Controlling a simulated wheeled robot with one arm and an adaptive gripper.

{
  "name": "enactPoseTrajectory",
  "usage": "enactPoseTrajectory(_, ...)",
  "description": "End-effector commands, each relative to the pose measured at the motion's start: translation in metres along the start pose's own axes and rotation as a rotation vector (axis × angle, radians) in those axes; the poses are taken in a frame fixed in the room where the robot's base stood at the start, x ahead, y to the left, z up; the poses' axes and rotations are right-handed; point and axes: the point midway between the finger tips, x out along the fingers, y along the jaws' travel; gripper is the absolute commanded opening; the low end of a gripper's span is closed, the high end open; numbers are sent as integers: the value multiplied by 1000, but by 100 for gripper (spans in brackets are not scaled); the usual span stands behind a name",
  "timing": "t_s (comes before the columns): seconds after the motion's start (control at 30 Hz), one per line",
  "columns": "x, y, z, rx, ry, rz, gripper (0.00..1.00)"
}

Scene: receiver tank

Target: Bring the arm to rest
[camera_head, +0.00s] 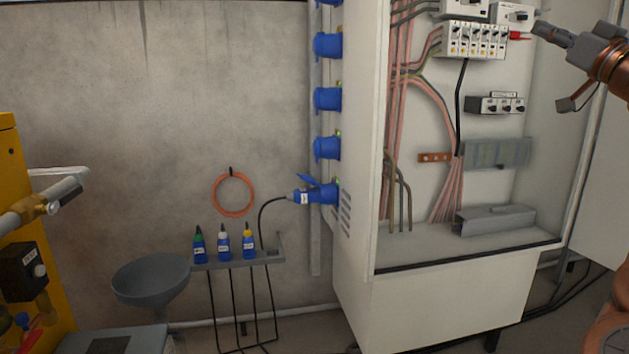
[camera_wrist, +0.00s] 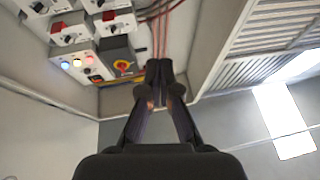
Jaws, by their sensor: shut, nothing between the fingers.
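My gripper (camera_head: 541,29) shows at the upper right of the head view, in front of the open electrical cabinet (camera_head: 440,300). In the wrist view my gripper (camera_wrist: 159,78) has its two fingers together with nothing between them. Its tips point toward the cabinet interior, and whether they touch anything there cannot be told. A red piece (camera_head: 519,36) sits at the right end of the breaker row (camera_head: 476,41), close to the fingertips in the head picture. Part of my arm is cut off by the right edge.
A switch panel with lamps (camera_wrist: 78,66) and a red-and-yellow rotary switch (camera_wrist: 124,66) lie left of the fingers. Blue sockets (camera_head: 327,98) line the cabinet's left side. A bottle shelf (camera_head: 235,262), grey funnel (camera_head: 152,278) and yellow unit (camera_head: 12,160) stand further left.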

Motion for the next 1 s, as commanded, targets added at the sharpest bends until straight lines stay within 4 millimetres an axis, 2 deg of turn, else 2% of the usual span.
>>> enactPoseTrajectory(0.03,7,-8,-8,12,-12,-18,0)
enactPoseTrajectory(0.17,26,-37,-12,51,-59,-74,0)
enactPoseTrajectory(0.27,43,-66,-14,88,-112,-128,0)
enactPoseTrajectory(0.4,68,-125,-18,147,-224,-225,0)
enactPoseTrajectory(0.6,86,-216,-12,212,-426,-346,0)
enactPoseTrajectory(0.83,76,-308,6,252,-686,-430,0)
enactPoseTrajectory(1.0,49,-361,24,260,-894,-447,0)
